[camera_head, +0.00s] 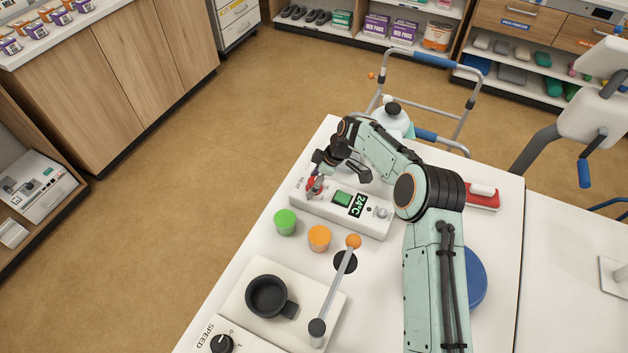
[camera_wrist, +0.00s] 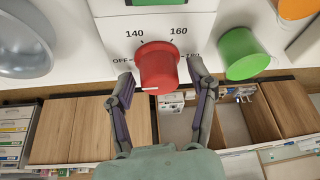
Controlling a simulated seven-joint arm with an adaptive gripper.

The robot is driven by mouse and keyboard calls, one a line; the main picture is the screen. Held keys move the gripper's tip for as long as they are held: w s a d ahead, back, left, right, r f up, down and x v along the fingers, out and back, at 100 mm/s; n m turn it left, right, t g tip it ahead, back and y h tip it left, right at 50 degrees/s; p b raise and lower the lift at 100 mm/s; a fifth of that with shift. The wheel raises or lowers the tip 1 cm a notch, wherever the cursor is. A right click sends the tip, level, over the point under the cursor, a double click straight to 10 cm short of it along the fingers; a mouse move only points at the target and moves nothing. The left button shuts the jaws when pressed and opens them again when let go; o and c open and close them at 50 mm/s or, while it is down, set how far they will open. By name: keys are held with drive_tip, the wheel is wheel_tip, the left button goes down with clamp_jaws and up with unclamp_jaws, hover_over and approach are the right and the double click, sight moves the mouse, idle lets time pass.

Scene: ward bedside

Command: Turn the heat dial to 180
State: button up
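The heat dial is a red knob (camera_wrist: 157,68) on a white panel, marked OFF, 140, 160 and, partly hidden by my right finger, 180. A white line on the knob's front face lies at its left side, toward the OFF side. In the head view the red dial (camera_head: 314,188) sits at the left end of the white control box (camera_head: 325,211), partly covered by my gripper. My gripper (camera_wrist: 162,82) has one finger on each side of the knob. Its fingers are apart, with small gaps seeming to show beside the knob; contact is not clear.
The box also carries a green button (camera_head: 342,198) and a display (camera_head: 357,205) reading 24°C. A green cup (camera_head: 285,222), an orange cup (camera_head: 319,238) and an orange-tipped lever (camera_head: 345,265) stand close in front. A red-and-white object (camera_head: 482,197) lies beyond my arm.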

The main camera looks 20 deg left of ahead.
clamp_jaws()
